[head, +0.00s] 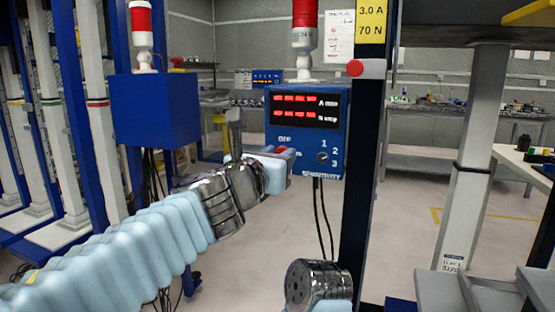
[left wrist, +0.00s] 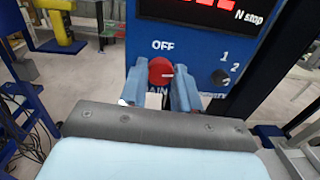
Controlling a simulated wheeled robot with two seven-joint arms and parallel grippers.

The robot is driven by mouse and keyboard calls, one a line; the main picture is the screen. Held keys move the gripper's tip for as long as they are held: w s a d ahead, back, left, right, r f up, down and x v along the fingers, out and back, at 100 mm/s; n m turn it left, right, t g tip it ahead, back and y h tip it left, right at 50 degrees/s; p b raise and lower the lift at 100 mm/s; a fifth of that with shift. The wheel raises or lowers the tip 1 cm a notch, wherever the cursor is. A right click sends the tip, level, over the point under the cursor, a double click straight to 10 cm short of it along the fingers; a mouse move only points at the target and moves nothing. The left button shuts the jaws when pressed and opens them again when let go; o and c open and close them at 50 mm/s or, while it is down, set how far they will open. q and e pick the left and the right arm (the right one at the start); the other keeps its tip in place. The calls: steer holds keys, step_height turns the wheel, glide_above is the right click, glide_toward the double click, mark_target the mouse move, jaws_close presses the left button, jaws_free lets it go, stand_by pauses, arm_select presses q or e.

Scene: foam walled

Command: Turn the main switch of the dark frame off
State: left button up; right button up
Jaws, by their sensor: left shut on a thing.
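The blue control box (head: 306,130) hangs on the dark frame's post (head: 364,190) and has two lit red displays. Its red main switch (left wrist: 161,71) sits below the word OFF, with a white mark toward its right side; the lettering below is partly hidden. My left gripper (left wrist: 160,90) is shut on this red switch, one finger on each side. In the head view the left gripper (head: 280,158) reaches the box's lower left and mostly hides the switch. My right gripper is not in view; a metal arm joint of mine shows at the bottom.
A small dark selector knob (head: 322,158) marked 1, 2, 3 is right of the switch. A red-and-white stack light (head: 304,35) stands above the box. Black cables (head: 320,215) hang below it. Another blue box (head: 155,108) stands left. Open floor lies behind.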

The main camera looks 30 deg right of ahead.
arm_select(q)
steer(key=shift+f+n+t+b, duration=0.1)
steer(key=shift+n+t+b, duration=0.25)
steer(key=shift+n+b, duration=2.7)
steer(key=shift+f+n+t+b, duration=0.1)
steer(key=shift+n+t+b, duration=0.4)
steer(key=shift+n, duration=4.95)
steer(key=o, duration=1)
steer(key=shift+o, duration=0.3)
steer(key=shift+g, duration=0.25)
steer(key=r+b+v, duration=0.1)
steer(key=b+v, duration=0.3)
steer(key=v, duration=0.9)
steer(key=shift+s+a+f+b, duration=0.25)
steer(key=shift+s+f+b, duration=0.1)
steer(key=shift+f, duration=0.1)
